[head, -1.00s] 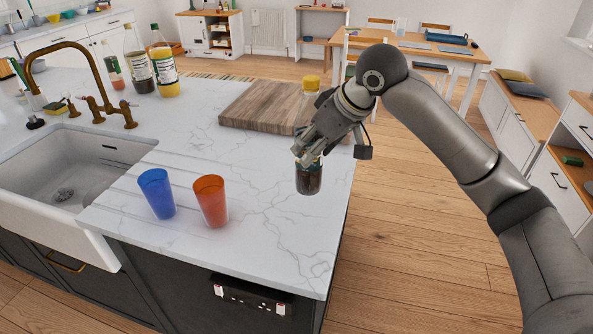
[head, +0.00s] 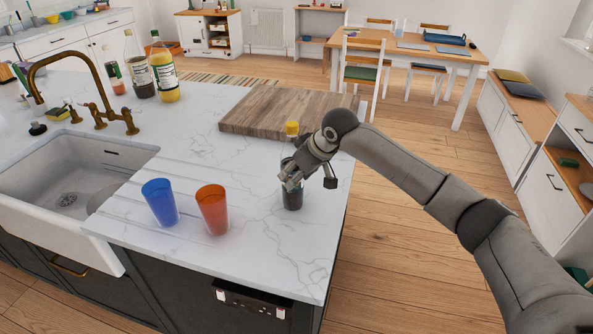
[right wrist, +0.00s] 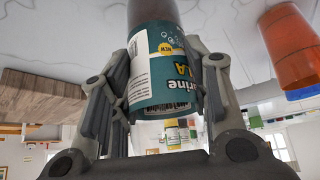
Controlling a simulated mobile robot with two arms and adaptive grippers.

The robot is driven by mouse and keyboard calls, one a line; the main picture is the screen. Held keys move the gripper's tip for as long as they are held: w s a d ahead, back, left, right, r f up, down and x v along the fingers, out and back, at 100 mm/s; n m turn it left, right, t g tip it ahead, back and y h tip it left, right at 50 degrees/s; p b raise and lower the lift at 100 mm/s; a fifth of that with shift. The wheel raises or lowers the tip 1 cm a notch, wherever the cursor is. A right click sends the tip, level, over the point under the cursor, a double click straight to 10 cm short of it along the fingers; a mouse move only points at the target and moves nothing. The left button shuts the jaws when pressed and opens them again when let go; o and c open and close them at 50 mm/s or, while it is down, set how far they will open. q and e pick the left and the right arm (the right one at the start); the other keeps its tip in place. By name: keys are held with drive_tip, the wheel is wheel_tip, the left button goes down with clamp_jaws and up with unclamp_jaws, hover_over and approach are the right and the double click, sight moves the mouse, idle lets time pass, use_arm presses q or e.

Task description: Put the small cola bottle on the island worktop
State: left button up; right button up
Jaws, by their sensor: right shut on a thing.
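The small cola bottle (head: 292,199) has dark contents and a yellow cap, and it is upright at the right part of the island worktop (head: 262,252). Its base appears at or very near the marble; I cannot tell whether it touches. My right gripper (head: 291,178) is shut around the bottle's middle. In the right wrist view the bottle's teal label (right wrist: 160,75) sits between the two fingers (right wrist: 160,95). The fingers hide part of the bottle in the head view. My left gripper is not in view.
A blue cup (head: 160,203) and an orange cup (head: 213,209) stand left of the bottle. A wooden board (head: 275,112) lies behind it. The sink (head: 70,180) and several bottles are farther left. The worktop's right edge is close to the bottle.

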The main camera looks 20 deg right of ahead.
drive_tip(key=o, duration=1.3)
drive_tip(key=shift+r, duration=0.15)
drive_tip(key=b+v, duration=0.2)
drive_tip(key=v, duration=1)
